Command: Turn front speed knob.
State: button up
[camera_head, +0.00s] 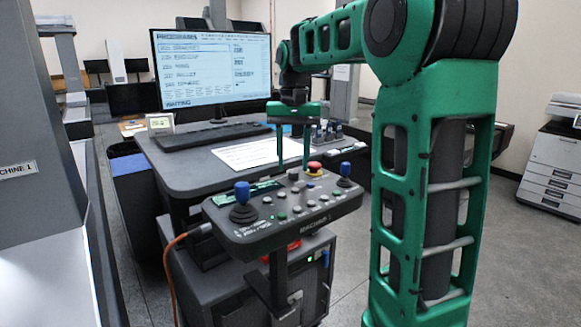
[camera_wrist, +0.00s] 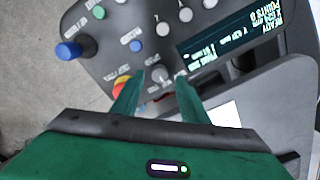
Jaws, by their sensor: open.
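The control panel (camera_head: 290,215) labelled Machine 1 carries two blue-topped joysticks, a red emergency stop (camera_head: 315,167), several buttons and a small screen. My gripper (camera_head: 293,164) points down over the panel's far edge, beside the emergency stop. Its two green fingers are apart and nothing is held. In the wrist view, a small grey round knob (camera_wrist: 161,76) shows between the fingertips (camera_wrist: 158,78). I cannot tell whether the fingers touch it. Its label is too blurred to read surely, so I cannot tell which speed knob it is.
The emergency stop (camera_wrist: 121,86) is close to one finger in the wrist view. A blue joystick (camera_head: 242,192) rises at the panel's left and another (camera_head: 345,170) at its right. Behind are a desk (camera_head: 180,170) with a paper sheet, keyboard and monitor (camera_head: 212,68).

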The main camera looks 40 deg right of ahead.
jog(key=shift+f, duration=0.85)
jog(key=shift+c, duration=0.2)
jog(key=shift+d, duration=0.1)
grip_shut()
jog(key=shift+n, duration=0.4)
jog(key=n, duration=0.4)
jog(key=shift+n, duration=2.5)
